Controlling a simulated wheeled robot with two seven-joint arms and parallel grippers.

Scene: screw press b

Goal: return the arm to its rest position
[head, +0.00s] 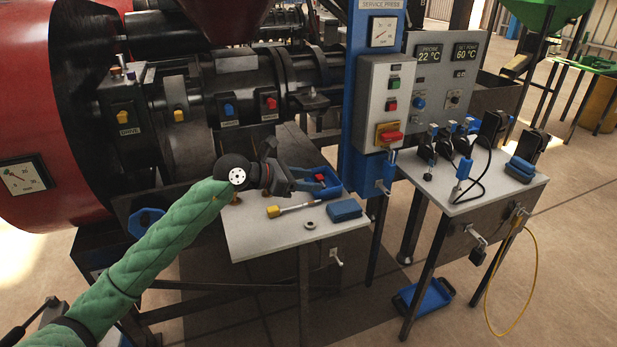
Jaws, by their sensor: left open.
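My left arm (153,245), in a green quilted sleeve, reaches in from the lower left. My left gripper (316,180) is open at its end, over the left grey table, close to a blue tray (331,190) holding something red. I cannot tell whether it touches the tray. My right gripper and right arm do not show.
On the left table (262,242) lie a yellow-ended tool (290,209), a small ring (310,225) and a blue block (344,209). The dark press with its red drum (50,120) stands behind. A right table (470,196) holds several tools. A yellow cable (534,270) hangs there.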

